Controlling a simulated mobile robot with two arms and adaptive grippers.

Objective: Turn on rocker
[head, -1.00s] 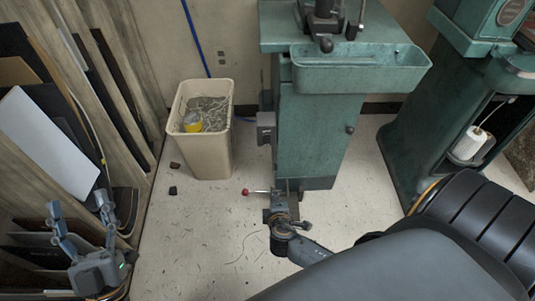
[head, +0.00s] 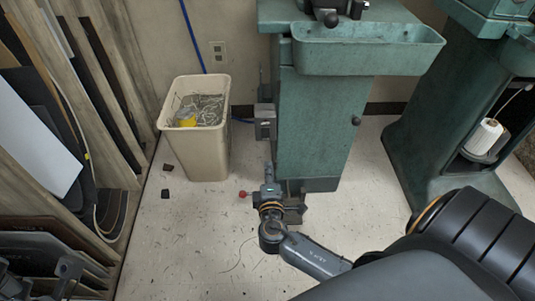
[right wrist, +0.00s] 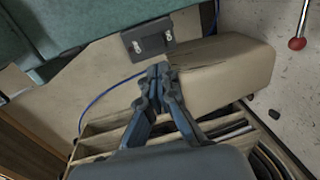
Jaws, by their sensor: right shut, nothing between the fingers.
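The switch plate (head: 265,122) is a grey box on the left side of the green machine. In the right wrist view the plate (right wrist: 148,36) shows two small light switches; which one is the rocker, and its position, I cannot tell. My right gripper (head: 268,168) is shut and empty, below the plate in the head view. In the right wrist view its closed fingertips (right wrist: 158,72) lie just under the plate's image; contact is not visible. My left gripper (head: 38,268) is at the lower left, partly cut off, its fingers apart.
A beige bin (head: 207,142) with scraps stands left of the green machine (head: 318,130). A red-knobbed lever (head: 243,194) sticks out low beside my right wrist. Leaning boards (head: 85,110) fill the left. A second green machine (head: 430,140) stands right.

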